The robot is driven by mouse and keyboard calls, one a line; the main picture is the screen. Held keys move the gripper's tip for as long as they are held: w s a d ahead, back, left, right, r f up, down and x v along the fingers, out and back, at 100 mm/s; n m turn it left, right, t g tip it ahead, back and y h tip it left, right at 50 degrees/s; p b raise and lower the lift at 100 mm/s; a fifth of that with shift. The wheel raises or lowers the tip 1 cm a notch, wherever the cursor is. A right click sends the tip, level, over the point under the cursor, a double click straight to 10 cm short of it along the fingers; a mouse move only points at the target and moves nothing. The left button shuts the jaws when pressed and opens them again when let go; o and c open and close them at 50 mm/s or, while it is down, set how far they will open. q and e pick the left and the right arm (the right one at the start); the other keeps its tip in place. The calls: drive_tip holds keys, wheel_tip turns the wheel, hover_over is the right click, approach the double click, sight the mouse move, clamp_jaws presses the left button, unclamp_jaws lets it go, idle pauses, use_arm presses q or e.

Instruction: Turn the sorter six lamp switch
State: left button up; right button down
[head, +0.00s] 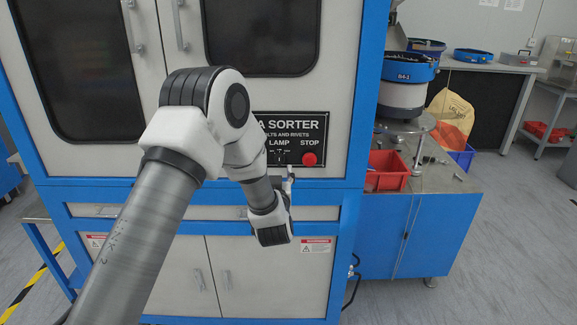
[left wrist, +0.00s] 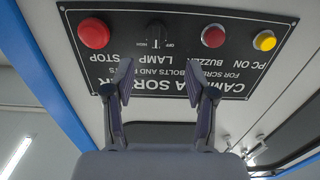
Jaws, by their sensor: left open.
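The black lamp switch (left wrist: 157,34) is a knob on the dark control panel, shown upside down in the left wrist view with the LAMP label beside it. In the head view the lamp switch (head: 280,152) is small, above my gripper. Its exact setting is hard to read. My left gripper (left wrist: 159,75) is open and empty, its two fingers spread either side of the knob's line but short of it, with a gap to the panel. In the head view the left gripper (head: 290,173) is just below the panel, mostly behind my wrist. My right gripper is not in view.
A red stop button (left wrist: 94,34) sits beside the switch; a red buzzer button (left wrist: 213,36) and a yellow button (left wrist: 264,41) are on its other side. A red bin (head: 388,171) and feeder bowl (head: 408,70) stand to the right of the cabinet.

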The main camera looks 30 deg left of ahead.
sight(278, 159)
use_arm(q)
drive_tip(key=x, duration=0.2)
drive_tip(key=p+x, duration=0.1)
drive_tip(key=x, duration=0.1)
drive_tip(key=d+x, duration=0.1)
drive_tip(key=x, duration=0.1)
drive_tip(key=shift+w+r+p, duration=0.15)
drive_tip(key=shift+w+p, duration=0.1)
drive_tip(key=shift+p, duration=0.05)
drive_tip(key=shift+w+a, duration=0.25)
drive_tip(key=shift+a, duration=0.35)
drive_tip(key=shift+d, duration=0.15)
clamp_jaws()
